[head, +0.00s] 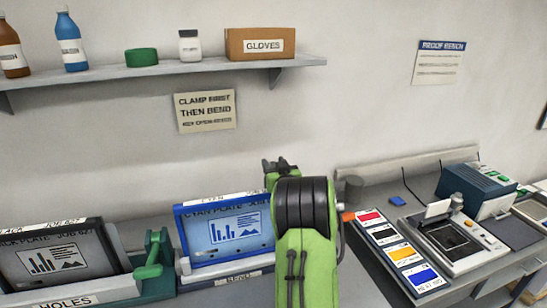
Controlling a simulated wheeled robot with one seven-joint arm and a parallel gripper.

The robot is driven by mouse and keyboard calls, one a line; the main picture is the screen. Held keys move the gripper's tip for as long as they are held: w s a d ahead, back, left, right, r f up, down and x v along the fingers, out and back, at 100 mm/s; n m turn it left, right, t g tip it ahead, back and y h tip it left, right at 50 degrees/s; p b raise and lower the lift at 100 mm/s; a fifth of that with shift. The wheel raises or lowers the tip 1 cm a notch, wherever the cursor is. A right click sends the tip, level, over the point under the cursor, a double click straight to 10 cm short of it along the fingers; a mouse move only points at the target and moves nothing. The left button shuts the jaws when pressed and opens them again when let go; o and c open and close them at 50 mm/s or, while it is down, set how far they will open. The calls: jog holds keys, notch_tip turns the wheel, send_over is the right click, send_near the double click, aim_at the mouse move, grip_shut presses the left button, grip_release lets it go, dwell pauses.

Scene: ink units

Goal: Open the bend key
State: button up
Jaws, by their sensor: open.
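I cannot make out the bend key for certain; my green arm hides the bench to the right of the bend unit. The blue-framed cyan plate (222,236) leans upright at the bench middle. A label reading BEND (243,278) is on the front edge below it. My gripper (276,164) shows only as small dark tips beyond my arm's black joint, above and right of the cyan plate's top edge. It is open, and I see nothing held. The rest of it is hidden behind my arm.
Right of my arm are a colour swatch strip (391,252) and a proofing device (455,240). A wall shelf (170,74) holds bottles and a box.

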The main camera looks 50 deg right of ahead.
jog(key=shift+w+d, duration=0.25)
jog(key=shift+w, duration=0.1)
jog(key=shift+a, duration=0.1)
jog(key=shift+c, duration=0.2)
grip_shut()
